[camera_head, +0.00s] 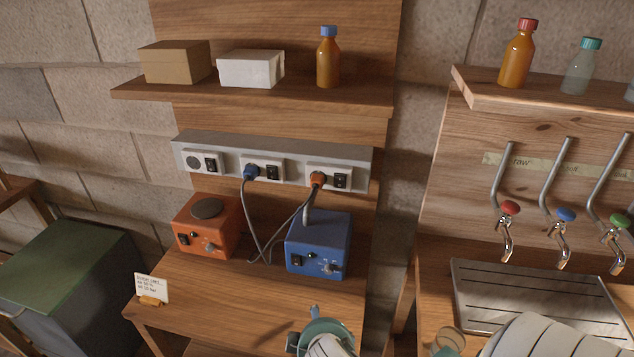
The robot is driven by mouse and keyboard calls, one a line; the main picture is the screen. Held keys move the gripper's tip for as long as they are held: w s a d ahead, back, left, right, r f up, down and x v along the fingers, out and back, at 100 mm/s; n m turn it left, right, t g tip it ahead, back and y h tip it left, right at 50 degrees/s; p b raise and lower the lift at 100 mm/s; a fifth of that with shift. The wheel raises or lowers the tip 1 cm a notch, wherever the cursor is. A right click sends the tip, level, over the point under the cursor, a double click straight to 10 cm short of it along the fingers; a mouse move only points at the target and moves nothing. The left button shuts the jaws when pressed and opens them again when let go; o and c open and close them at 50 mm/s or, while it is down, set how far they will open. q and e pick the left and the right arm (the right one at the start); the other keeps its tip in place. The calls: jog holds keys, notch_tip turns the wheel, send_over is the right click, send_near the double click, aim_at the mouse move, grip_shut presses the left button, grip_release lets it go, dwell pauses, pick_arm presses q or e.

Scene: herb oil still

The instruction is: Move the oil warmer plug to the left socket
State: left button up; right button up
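A white power strip (224,153) on the wood panel has three sockets. The left socket (194,161) is empty. A blue plug (250,172) sits in the middle socket (273,172) and an orange plug (317,179) in the right socket (341,172). Grey cables from both plugs run down and cross behind the devices. An orange box (207,235) with a round dark plate on top looks like a warmer. A blue box (320,245) with a knob stands right of it. I cannot tell which plug belongs to which box. Neither gripper's fingers show.
The wooden table (235,305) has free room in front of the boxes; a small card (151,287) stands at its left edge. A shelf (255,105) with boxes and a bottle overhangs the strip. Taps and a ribbed tray (480,285) are at right.

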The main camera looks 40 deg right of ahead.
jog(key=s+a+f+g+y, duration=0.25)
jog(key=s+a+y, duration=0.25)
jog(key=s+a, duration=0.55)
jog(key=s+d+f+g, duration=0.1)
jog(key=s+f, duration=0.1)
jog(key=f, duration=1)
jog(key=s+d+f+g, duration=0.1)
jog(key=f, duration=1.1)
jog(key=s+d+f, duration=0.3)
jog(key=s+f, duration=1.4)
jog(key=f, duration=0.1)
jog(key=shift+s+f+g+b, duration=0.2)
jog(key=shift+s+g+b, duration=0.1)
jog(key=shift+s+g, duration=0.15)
